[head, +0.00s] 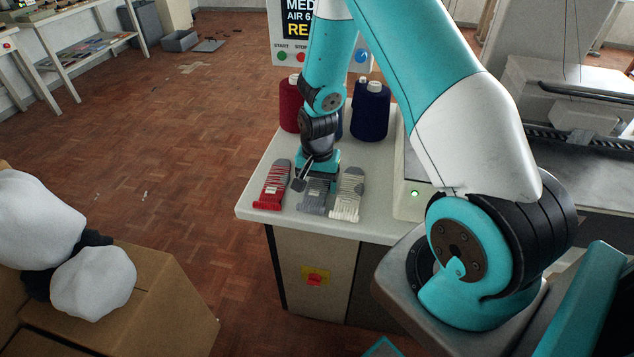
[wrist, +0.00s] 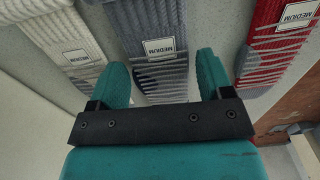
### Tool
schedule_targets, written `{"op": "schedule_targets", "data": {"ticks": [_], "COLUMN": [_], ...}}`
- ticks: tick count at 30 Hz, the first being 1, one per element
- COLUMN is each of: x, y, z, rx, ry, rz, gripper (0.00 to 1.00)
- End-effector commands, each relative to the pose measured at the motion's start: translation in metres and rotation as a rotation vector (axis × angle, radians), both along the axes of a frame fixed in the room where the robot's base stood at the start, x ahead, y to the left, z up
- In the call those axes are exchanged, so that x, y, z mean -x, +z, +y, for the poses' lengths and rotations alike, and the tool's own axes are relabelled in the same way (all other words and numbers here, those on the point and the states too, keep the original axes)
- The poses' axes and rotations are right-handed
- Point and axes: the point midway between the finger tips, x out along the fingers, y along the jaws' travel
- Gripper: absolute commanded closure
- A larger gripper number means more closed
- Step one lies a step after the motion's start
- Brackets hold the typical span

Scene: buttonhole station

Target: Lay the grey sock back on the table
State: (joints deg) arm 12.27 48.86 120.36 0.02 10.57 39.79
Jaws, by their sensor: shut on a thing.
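The grey sock (head: 312,204) is in the middle of a row on the white table (head: 258,212), between the red sock (head: 271,190) and the cream sock (head: 347,195). My gripper (head: 311,184) is over its upper part and hides some of it. In the wrist view the grey sock (wrist: 152,20), with a MEDIUM label, runs between the two teal fingers of my gripper (wrist: 163,82), which is shut on it. The sock is at or very near the table surface; I cannot tell if it touches.
A red yarn cone (head: 289,105) and a dark blue yarn cone (head: 370,110) stand behind the socks. A pale machine housing with a green light is to the right. A cardboard box (head: 165,300) stands at lower left.

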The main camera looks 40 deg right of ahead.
Motion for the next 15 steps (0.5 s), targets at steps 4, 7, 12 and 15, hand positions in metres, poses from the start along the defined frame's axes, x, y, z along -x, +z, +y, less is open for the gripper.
{"op": "schedule_targets", "data": {"ticks": [4, 7, 12, 15], "x": [0.0013, 0.0012, 0.0010, 0.0007], "y": [-0.0040, -0.0037, -0.0030, 0.0019], "z": [0.0002, 0.0003, 0.0005, 0.0006], "rx": [-0.001, -0.001, -0.001, 0.000], "ry": [0.000, 0.000, 0.000, 0.000], "rz": [0.003, 0.003, 0.003, 0.003], "gripper": [0.08, 0.01, 0.01, 0.01]}}
